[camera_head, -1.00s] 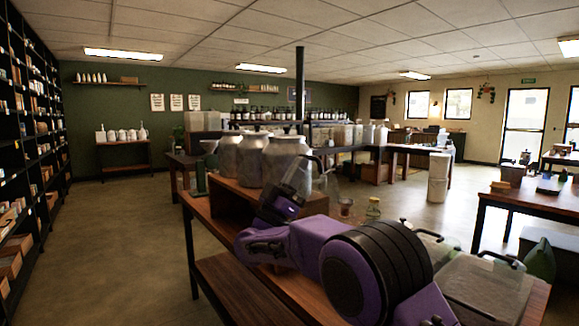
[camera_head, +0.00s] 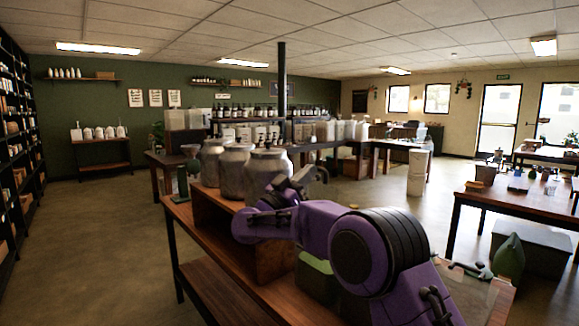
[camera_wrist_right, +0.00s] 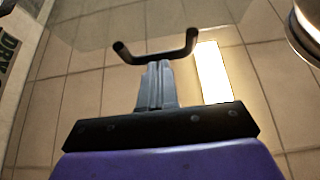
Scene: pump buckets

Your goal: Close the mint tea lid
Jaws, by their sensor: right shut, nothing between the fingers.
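Several big pale jars stand on a wooden riser (camera_head: 210,208) left of centre in the head view. The nearest jar (camera_head: 262,174) has a lid-like top, and a middle jar (camera_head: 233,172) and a farther jar (camera_head: 211,160) stand behind it. I cannot read any label, so I cannot tell which is the mint tea or whether its lid is open. My right gripper (camera_head: 312,174) is shut and empty, just right of the nearest jar; contact cannot be judged. In the right wrist view the gripper (camera_wrist_right: 157,57) points towards the tiled ceiling. My left gripper is out of view.
A green-topped container (camera_head: 318,278) sits on the table below my right arm. A green object (camera_head: 508,258) stands at the right. Another wooden table (camera_head: 525,200) is farther right, with open floor (camera_head: 90,240) at the left. A round-rimmed thing (camera_wrist_right: 308,28) shows in the wrist view.

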